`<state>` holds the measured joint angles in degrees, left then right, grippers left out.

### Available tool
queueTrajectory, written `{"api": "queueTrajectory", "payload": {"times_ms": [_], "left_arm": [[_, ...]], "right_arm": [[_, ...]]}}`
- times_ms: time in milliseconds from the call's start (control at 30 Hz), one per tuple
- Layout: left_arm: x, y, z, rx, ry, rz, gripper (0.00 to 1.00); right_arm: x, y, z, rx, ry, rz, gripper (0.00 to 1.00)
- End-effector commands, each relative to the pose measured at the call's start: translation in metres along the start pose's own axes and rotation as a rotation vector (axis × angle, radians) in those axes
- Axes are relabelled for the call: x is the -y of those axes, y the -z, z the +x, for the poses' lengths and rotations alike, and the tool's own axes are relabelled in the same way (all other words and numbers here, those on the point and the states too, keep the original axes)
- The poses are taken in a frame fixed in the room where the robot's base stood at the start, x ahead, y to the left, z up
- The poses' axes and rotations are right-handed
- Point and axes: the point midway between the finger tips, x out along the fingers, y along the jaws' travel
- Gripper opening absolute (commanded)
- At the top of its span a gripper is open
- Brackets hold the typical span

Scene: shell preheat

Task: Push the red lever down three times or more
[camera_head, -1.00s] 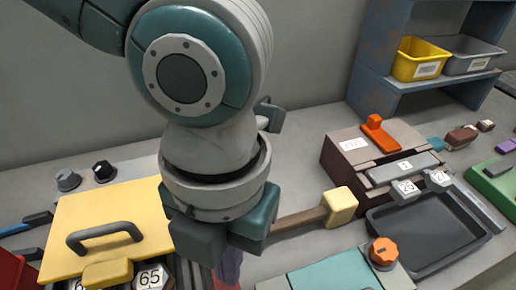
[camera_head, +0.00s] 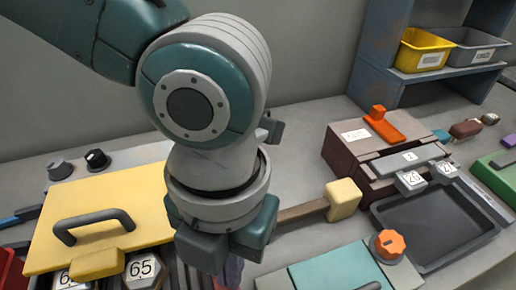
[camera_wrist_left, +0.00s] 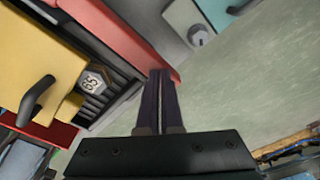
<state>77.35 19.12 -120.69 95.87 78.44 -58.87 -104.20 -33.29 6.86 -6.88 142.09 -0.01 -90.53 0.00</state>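An orange-red lever (camera_head: 384,124) with a raised end sits on top of a dark brown box at the right in the head view. It is the only lever of a red tone I can make out. My left gripper (camera_head: 229,270) is low in the middle of the head view, well to the left of that box and apart from it. Its fingers are mostly hidden there by my own wrist. In the left wrist view its dark fingers (camera_wrist_left: 160,98) lie together with nothing seen between them. They point close to a red edge (camera_wrist_left: 128,45). My right gripper is out of view.
A yellow lid with a grey handle (camera_head: 95,226) covers a holder of numbered hexagonal pieces at left. A wooden handle with a cream block (camera_head: 343,200) juts out beside my gripper. A dark tray (camera_head: 432,228) and an orange knob (camera_head: 390,244) stand at right, a blue shelf (camera_head: 382,75) behind.

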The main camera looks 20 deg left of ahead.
Motion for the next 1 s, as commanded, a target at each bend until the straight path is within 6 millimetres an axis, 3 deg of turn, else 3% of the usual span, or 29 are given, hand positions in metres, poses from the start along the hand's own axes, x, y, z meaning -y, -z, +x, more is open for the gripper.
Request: {"api": "queueTrajectory", "payload": {"times_ms": [233,467,800,1000], "left_arm": [[-0.001,-0.004,-0.001,0.003,-0.004,-0.002,0.00],[-0.001,-0.028,-0.011,0.003,-0.003,-0.004,0.00],[-0.001,-0.029,-0.014,0.001,-0.001,0.000,0.00],[-0.001,-0.030,-0.037,0.003,0.000,-0.001,0.00]], "right_arm": [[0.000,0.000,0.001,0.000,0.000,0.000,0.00],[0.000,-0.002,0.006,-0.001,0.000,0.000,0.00],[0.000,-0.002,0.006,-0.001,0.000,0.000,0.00],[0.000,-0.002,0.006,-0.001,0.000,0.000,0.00]]}}
